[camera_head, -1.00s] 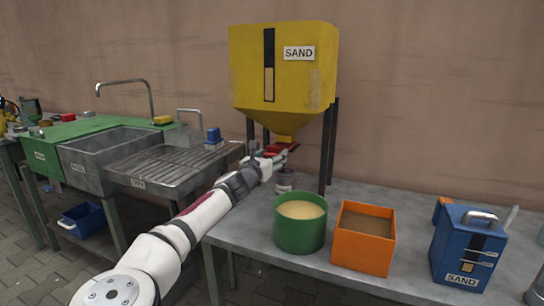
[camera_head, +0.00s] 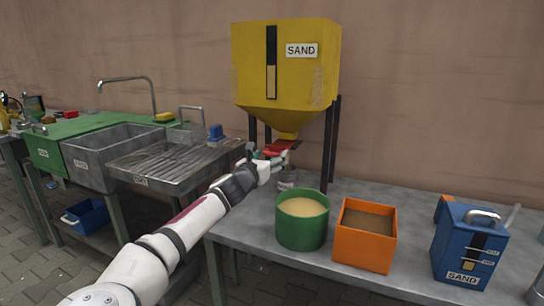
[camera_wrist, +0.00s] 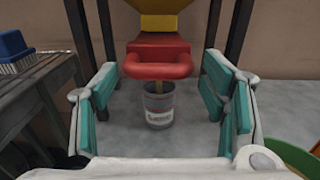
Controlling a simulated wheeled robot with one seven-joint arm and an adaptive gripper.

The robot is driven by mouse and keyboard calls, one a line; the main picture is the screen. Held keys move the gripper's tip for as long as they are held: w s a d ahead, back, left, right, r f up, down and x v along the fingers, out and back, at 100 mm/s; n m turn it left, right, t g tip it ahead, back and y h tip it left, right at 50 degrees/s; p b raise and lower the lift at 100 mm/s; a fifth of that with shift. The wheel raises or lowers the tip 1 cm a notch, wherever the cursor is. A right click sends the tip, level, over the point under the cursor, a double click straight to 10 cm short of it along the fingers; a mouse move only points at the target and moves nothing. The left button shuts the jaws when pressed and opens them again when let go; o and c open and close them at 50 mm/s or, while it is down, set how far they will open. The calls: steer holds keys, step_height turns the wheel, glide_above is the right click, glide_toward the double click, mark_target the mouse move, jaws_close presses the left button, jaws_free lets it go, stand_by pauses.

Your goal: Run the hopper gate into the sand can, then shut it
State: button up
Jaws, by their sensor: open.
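The yellow sand hopper (camera_head: 285,65) stands on dark legs at the back of the bench. Its red gate (camera_head: 283,144) sits under the spout; in the wrist view the gate's rounded handle (camera_wrist: 158,67) lies between my fingers. My gripper (camera_wrist: 160,85) is open, with a teal-padded finger apart on each side of the handle; it also shows in the head view (camera_head: 272,160). A small grey labelled can (camera_wrist: 158,108) stands upright below the gate, partly hidden by the arm in the head view (camera_head: 287,181).
A green tub of sand (camera_head: 302,228) and an orange box (camera_head: 363,240) stand at the bench front. A blue box labelled SAND (camera_head: 468,250) is at right. A metal sink (camera_head: 105,155) is left. Hopper legs flank the can closely.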

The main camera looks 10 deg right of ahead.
steer(key=v, duration=1)
stand_by(7.0)
